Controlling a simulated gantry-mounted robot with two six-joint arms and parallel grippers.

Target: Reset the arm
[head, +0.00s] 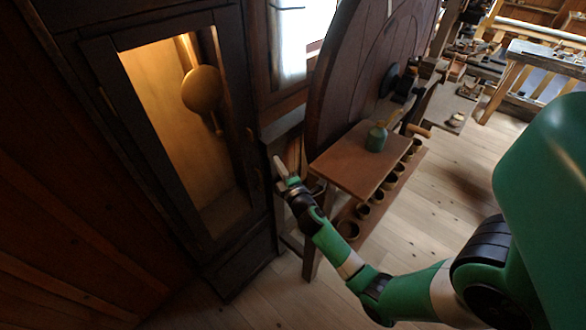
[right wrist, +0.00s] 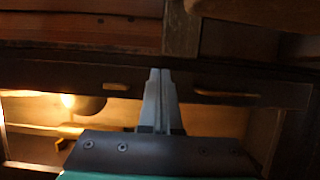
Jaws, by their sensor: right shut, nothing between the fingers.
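My right arm, green and white, reaches in from the lower right in the head view. Its gripper (head: 281,170) points up and left, in front of the tall dark clock case (head: 233,110) and left of a small wooden table. In the right wrist view the two grey fingers (right wrist: 160,72) are together with nothing between them. Behind them is dark wood with small pale handles and a warmly lit interior. I cannot tell whether the fingertips touch the wood. My left gripper does not show.
The small table (head: 345,165) carries a green bottle (head: 377,137). Several round pots sit on a shelf (head: 349,229) under its right edge. A large wooden wheel (head: 350,80) stands behind. A workbench (head: 545,55) is at the far right. Pale floor (head: 440,190) is open between.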

